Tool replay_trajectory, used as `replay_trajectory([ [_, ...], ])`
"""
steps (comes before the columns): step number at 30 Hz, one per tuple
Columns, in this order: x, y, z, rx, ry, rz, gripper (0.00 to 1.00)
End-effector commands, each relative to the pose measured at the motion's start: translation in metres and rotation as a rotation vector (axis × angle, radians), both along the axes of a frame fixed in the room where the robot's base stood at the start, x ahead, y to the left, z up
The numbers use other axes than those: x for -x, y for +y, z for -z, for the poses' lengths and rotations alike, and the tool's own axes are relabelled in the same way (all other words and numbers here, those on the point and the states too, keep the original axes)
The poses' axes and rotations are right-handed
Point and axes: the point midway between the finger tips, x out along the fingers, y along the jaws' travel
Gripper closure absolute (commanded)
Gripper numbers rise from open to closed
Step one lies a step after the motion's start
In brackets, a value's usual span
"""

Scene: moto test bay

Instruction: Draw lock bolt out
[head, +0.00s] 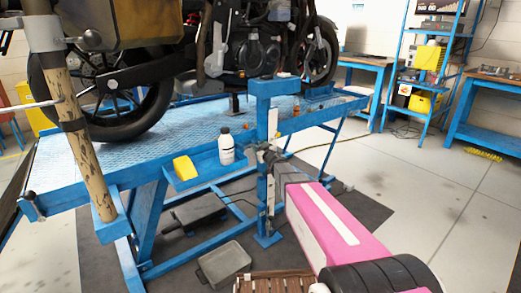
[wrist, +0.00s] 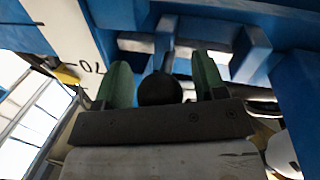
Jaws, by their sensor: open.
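In the wrist view a round black knob (wrist: 160,89), which looks like the lock bolt's handle, sits between the two green fingers of my gripper (wrist: 162,82). The fingers stand open, one on each side of the knob, with a gap showing on both sides. A grey shaft runs from the knob toward blue metalwork. In the head view my gripper (head: 265,156) is at the blue post (head: 265,190) with the white scale strip (head: 272,124). The knob cannot be made out there behind the gripper.
A blue lift table (head: 75,160) carries a motorcycle (head: 250,48). A side tray (head: 205,170) near the post holds a white bottle (head: 226,147) and a yellow item (head: 185,168). A grey pan (head: 223,263) lies on the floor.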

Motion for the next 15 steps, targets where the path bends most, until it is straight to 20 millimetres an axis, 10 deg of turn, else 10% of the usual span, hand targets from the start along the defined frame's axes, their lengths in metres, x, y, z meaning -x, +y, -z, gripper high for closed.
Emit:
replay_trajectory([
  [3,0.000,0.000,0.000,0.000,0.000,0.000,0.39],
  [9,0.000,0.000,0.000,0.000,0.000,0.000,1.00],
  [15,0.010,0.012,0.000,0.000,0.000,-0.001,1.00],
])
